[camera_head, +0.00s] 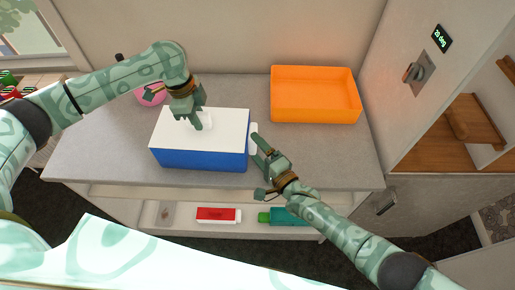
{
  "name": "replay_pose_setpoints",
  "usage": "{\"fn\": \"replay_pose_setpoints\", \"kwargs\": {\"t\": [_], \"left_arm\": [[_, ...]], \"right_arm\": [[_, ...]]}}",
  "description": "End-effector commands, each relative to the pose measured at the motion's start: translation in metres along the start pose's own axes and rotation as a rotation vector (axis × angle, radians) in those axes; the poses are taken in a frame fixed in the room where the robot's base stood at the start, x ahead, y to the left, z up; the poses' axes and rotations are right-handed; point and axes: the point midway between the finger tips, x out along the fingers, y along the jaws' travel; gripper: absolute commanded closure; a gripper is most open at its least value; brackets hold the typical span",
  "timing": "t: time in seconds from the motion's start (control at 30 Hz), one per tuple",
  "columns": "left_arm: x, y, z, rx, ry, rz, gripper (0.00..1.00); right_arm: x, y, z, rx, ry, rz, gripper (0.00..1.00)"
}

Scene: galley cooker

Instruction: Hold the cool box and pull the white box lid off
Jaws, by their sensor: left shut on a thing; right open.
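The cool box (205,160) is blue and stands on the grey counter. The white box lid (228,124) sits on top of it and looks level. My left gripper (197,124) points down over the lid's middle and is shut on its raised white handle, which the fingers partly hide. My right gripper (261,152) is open at the right side of the cool box. Its fingers are close to a white side grip (253,138) there; whether they touch it I cannot tell.
An empty orange tray (315,115) stands at the back right of the counter (325,160). A pink bowl (152,96) is behind my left arm. A red-and-white package (217,215) and a teal bottle (285,217) lie on the lower shelf. A wall with a switch (413,72) bounds the right.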

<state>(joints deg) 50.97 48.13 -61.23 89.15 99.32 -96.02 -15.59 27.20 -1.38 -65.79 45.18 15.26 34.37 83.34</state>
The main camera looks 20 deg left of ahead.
Motion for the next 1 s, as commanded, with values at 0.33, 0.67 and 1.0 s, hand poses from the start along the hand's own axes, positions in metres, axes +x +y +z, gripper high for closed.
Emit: {"fn": "replay_pose_setpoints", "kwargs": {"t": [0.33,0.67,1.0], "left_arm": [[0.0003,0.0002,0.0001,0.000,0.000,0.001,1.00],[0.0003,0.0002,0.0000,0.000,0.000,0.001,1.00],[0.0004,0.0003,0.0000,0.000,0.000,0.001,1.00]], "right_arm": [[0.0075,-0.0003,0.0001,-0.002,0.000,0.000,0.16],[0.0072,-0.0001,0.0000,-0.002,0.000,0.000,0.55],[0.0069,0.0004,-0.0001,-0.002,0.000,0.002,0.55]]}}
